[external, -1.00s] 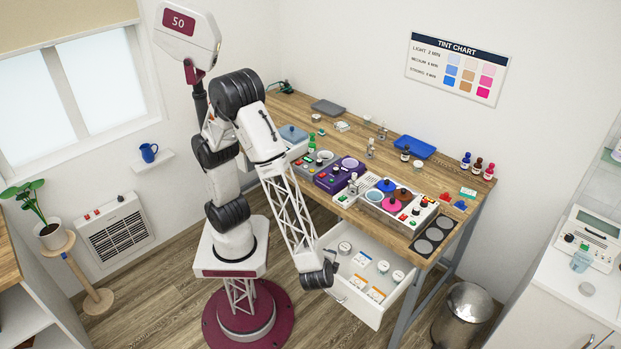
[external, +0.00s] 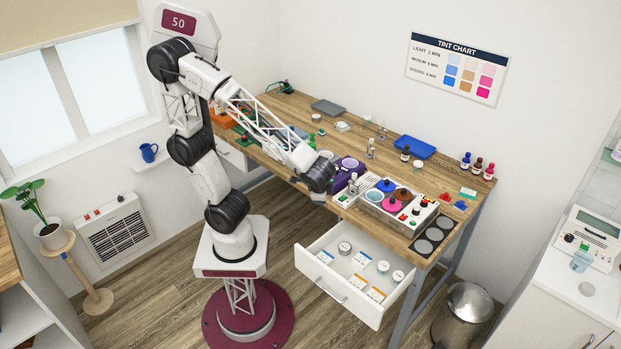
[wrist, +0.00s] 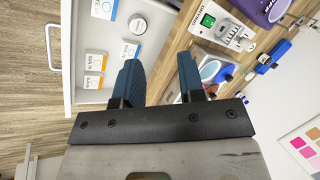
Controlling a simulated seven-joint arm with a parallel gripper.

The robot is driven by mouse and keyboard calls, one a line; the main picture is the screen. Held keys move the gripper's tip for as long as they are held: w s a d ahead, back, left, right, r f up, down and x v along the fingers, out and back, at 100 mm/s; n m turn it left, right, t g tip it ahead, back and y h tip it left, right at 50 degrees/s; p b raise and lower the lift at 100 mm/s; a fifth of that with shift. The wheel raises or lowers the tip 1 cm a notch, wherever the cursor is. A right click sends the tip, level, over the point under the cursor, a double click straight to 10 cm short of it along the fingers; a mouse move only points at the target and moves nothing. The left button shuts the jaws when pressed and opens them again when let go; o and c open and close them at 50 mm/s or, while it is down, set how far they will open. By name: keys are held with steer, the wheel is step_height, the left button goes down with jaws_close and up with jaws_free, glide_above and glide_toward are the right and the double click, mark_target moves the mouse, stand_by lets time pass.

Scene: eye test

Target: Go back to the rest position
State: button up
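My gripper (wrist: 160,78) shows in the wrist view with its two blue fingers apart and nothing between them. In the external view my wrist's dark end is above the front edge of the workbench (external: 283,108), to the left of the tint bath with coloured wells; the fingers are mostly hidden there. Below and to the right, the white drawer (external: 318,278) stands pulled open. It holds white packets with blue or orange stripes and round white-lidded tins; it also shows in the wrist view (wrist: 72,60).
The bench carries a purple device (external: 347,172), a blue tray (external: 414,147), dark bottles (external: 477,164) and a bath with coloured wells (external: 392,205). A metal bin (external: 463,312) stands right of the bench.

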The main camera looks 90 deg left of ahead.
steer(key=shift+s+a+r+n+t+h, duration=0.4)
steer(key=shift+s+a+r+t+h, duration=0.8)
steer(key=shift+s+a+r, duration=1.85)
steer(key=shift+s+a+r+n+t+h, duration=0.4)
steer(key=shift+s+a+r+t+h, duration=1.05)
steer(key=shift+s+r, duration=1.85)
step_height(320, 180, down, 8)
steer(key=w+g, duration=0.2)
steer(key=g, duration=0.1)
steer(key=shift+w, duration=0.35)
